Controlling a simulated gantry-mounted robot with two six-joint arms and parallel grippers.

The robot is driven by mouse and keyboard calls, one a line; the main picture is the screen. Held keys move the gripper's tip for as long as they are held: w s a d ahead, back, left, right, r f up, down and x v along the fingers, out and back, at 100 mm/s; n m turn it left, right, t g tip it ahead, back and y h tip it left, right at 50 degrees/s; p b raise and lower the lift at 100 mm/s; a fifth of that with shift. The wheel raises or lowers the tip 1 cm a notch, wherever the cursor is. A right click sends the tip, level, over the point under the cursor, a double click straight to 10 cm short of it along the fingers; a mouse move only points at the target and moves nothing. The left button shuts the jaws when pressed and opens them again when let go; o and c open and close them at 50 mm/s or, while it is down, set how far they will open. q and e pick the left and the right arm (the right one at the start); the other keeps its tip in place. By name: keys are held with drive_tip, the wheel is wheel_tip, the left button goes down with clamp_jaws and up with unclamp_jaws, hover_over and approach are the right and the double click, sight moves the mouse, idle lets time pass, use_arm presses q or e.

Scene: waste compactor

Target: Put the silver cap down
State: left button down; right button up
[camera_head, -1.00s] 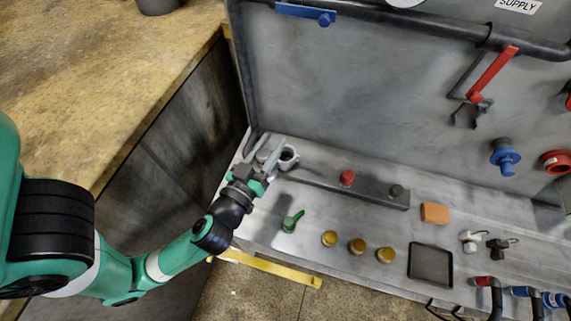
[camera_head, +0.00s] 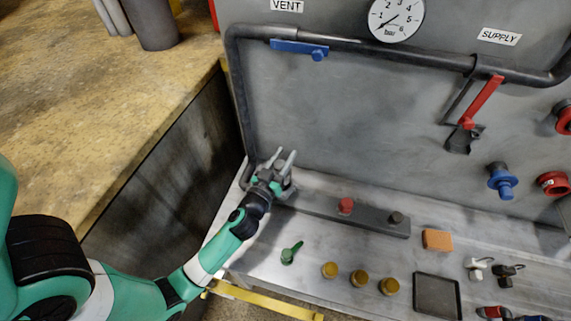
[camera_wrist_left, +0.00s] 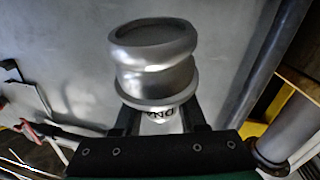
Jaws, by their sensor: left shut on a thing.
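The silver cap (camera_wrist_left: 155,65), a round ribbed metal piece with a wide lower rim, fills the upper middle of the left wrist view. My left gripper (camera_wrist_left: 160,115) is shut on it, with a finger at each side of its lower part. In the head view my left gripper (camera_head: 282,158) is at the left end of the bench, close to the grey back panel, with its fingers pointing up the picture. The cap is hard to make out there among the grey parts. Partly hidden lettering shows below the cap in the wrist view. My right gripper is not in view.
A dark rail (camera_head: 345,212) with a red knob (camera_head: 345,206) and a black knob runs right of my gripper. A green-handled part (camera_head: 291,253), several brass caps (camera_head: 359,278), an orange block (camera_head: 437,240) and a black tray (camera_head: 437,296) are on the bench. A pipe (camera_head: 240,100) runs down the panel's left side.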

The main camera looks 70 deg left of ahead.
use_arm(q)
drive_tip(key=f, duration=0.1)
drive_tip(key=f+b, duration=0.1)
drive_tip(key=w+a+f+b, duration=0.1)
drive_tip(key=f, duration=0.1)
drive_tip(key=shift+f+b, duration=0.15)
drive_tip(key=shift+b, duration=0.25)
drive_tip(key=shift+c, duration=2.3)
unclamp_jaws()
drive_tip(key=shift+s+d, duration=0.1)
